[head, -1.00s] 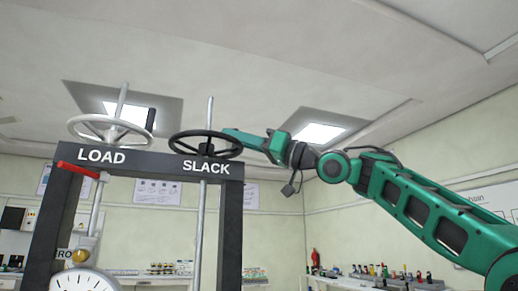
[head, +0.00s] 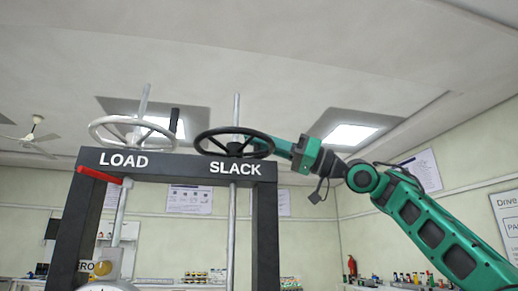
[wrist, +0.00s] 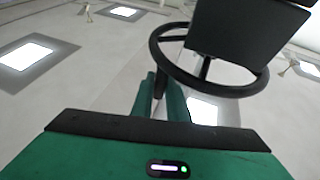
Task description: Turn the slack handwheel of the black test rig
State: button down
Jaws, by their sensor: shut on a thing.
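The slack handwheel (head: 236,149) is a black spoked wheel on a thin upright rod, above the crossbeam marked SLACK. It lies level. The exact contact of the fingertips is partly hidden by the rim. The black test rig (head: 180,166) stands upright below.
A white load handwheel (head: 103,140) sits left of the slack wheel, above the word LOAD. A red lever (head: 100,174) sticks out below the beam at left. Benches with small items (head: 205,277) stand far behind.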

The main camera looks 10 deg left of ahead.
jog(key=shift+w+d+r, duration=0.15)
jog(key=shift+r, duration=0.15)
jog(key=c, duration=1.7)
grip_release()
jog(key=shift+d, duration=0.15)
jog(key=shift+f, duration=0.15)
jog(key=v, duration=1)
jog(key=shift+w+d+f, duration=0.2)
jog(key=shift+w+d, duration=0.05)
